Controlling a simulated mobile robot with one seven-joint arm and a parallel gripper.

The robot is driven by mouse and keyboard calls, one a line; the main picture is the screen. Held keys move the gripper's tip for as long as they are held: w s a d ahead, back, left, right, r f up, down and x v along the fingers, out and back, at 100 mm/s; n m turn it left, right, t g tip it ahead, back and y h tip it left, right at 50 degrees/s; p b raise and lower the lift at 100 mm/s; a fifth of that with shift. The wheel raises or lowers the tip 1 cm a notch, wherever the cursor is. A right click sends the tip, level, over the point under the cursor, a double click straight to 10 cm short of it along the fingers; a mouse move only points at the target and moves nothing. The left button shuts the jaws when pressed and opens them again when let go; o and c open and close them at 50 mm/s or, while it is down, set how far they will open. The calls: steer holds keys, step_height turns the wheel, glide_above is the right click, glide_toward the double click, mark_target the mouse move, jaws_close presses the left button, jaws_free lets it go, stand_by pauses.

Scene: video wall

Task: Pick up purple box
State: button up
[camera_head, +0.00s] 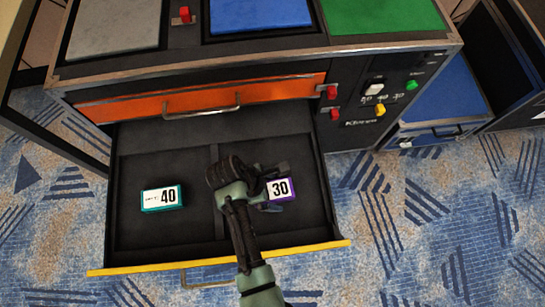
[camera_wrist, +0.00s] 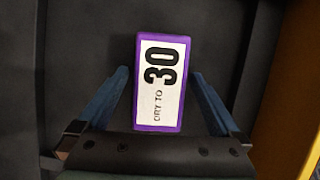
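The purple box (camera_wrist: 160,82) has a white label reading 30 and lies in the open drawer with the yellow front edge. In the head view the purple box (camera_head: 279,189) shows just right of my gripper, partly covered by it. My gripper (camera_wrist: 160,90) is open, with one blue finger on each side of the box's lower half. A narrow gap of dark drawer floor shows between each finger and the box. In the head view my gripper (camera_head: 262,180) is over the right half of the drawer.
A teal box (camera_head: 162,197) labelled 40 lies in the left half of the drawer. A low divider (camera_head: 215,160) runs between the halves. The yellow drawer front (camera_head: 130,268) borders the near side. An orange drawer (camera_head: 200,100) above is shut. The cabinet top has grey, blue and green panels.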

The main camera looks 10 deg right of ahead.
steer(key=c, duration=1.5)
steer(key=shift+r, duration=0.1)
